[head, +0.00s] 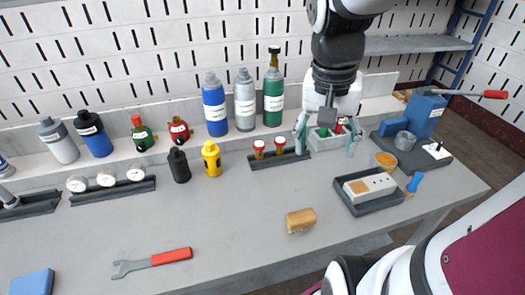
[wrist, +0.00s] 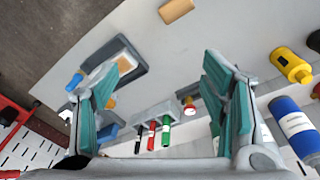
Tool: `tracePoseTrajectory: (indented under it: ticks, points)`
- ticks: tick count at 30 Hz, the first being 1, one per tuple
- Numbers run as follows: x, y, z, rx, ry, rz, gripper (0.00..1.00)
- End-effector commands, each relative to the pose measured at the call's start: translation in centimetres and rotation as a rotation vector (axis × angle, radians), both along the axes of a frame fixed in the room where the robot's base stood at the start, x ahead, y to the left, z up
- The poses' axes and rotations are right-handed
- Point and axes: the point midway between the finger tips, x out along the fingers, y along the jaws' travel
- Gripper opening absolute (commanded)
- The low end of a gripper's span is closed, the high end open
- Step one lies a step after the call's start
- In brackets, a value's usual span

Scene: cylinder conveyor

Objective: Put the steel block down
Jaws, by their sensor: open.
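My gripper (head: 327,139) is over the back right of the bench, pointing down, with its teal fingers spread wide. In the wrist view the gap between the fingers (wrist: 167,66) holds nothing. A grey pen holder (head: 318,143) with red, green and black markers is below and between the fingers in the head view. It also shows beyond the fingers in the wrist view (wrist: 157,113). I cannot pick out the steel block for sure in either view. A small dark grey square shows in front of my wrist, but I cannot tell whether it is part of me.
A dark tray (head: 340,196) holds a white device. A blue press (head: 424,115), an orange-topped jar (head: 385,160) and a red-knobbed rack (head: 283,159) are nearby. Gas bottles (head: 273,95) stand left. A tan block (head: 300,220) and red-handled wrench (head: 155,261) lie in front.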

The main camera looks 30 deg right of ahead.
Motion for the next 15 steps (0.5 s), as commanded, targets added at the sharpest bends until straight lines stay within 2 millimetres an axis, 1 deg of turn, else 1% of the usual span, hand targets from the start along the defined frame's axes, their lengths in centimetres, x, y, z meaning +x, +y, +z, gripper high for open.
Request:
tracePoseTrajectory:
  ticks: [1, 3, 6, 10, 12, 15]
  points:
    - [-0.8, 2.2, 0.8, -0.007, -0.014, 0.103, 0.66]
    - [-2.2, 4.7, 1.4, -0.006, -0.025, 0.239, 0.66]
    - [-4.4, 7.7, 2.0, 0.0, -0.045, 0.428, 0.66]
    - [-7.0, 10.5, 2.1, 0.019, -0.069, 0.637, 0.66]
    - [-8.1, 11.4, 2.0, 0.028, -0.08, 0.721, 0.66]
    - [-9.1, 12.1, 1.9, 0.037, -0.09, 0.8, 0.66]
